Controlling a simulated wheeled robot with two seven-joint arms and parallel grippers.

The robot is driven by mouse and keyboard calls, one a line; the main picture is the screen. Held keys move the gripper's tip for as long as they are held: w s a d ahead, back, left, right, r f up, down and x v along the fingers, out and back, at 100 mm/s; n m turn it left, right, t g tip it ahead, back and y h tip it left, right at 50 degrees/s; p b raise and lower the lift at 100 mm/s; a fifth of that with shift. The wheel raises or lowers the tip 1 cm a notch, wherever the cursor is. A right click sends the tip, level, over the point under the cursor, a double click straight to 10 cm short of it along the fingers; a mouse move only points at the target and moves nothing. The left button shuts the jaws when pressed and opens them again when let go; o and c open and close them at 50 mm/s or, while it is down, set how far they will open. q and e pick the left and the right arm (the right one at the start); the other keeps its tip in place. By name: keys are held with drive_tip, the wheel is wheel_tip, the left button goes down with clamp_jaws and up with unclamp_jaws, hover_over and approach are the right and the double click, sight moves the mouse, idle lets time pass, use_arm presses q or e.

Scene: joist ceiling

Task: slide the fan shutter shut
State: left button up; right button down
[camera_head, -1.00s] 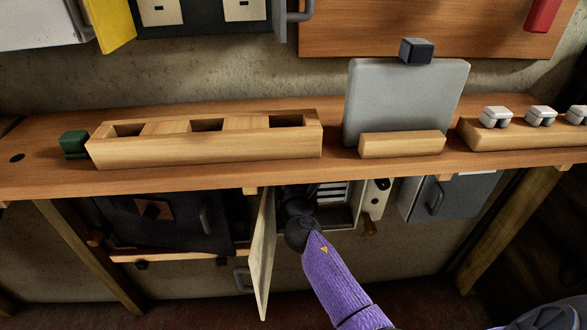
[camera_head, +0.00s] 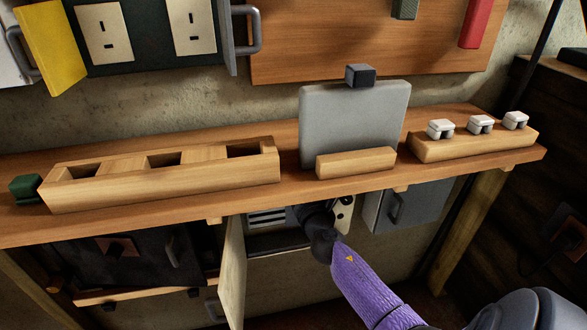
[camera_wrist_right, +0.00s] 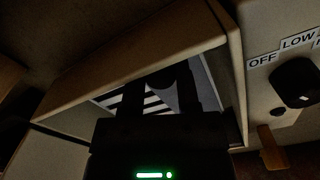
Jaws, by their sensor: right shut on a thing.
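The fan box sits under the shelf in the head view, its white slats (camera_head: 267,219) showing left of my right gripper (camera_head: 318,214). In the right wrist view the gripper (camera_wrist_right: 170,88) reaches into the box opening, with the white slats (camera_wrist_right: 152,104) behind the fingers. A grey panel (camera_wrist_right: 187,88), apparently the fan shutter, shows between the fingers. The gripper is shut on a dark part there, apparently the shutter's handle, mostly hidden by the fingers. My left gripper is out of view.
A cream door (camera_head: 233,272) stands open left of the arm. Right of the opening is a control panel (camera_head: 344,213) with a black knob (camera_wrist_right: 295,82) marked OFF and LOW. A grey cabinet (camera_head: 408,205) hangs further right. The shelf (camera_head: 290,190) is close above the arm.

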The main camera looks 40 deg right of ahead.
drive_tip(key=shift+d, duration=0.1)
drive_tip(key=shift+c, duration=1.6)
unclamp_jaws()
drive_tip(key=shift+s+d, duration=0.15)
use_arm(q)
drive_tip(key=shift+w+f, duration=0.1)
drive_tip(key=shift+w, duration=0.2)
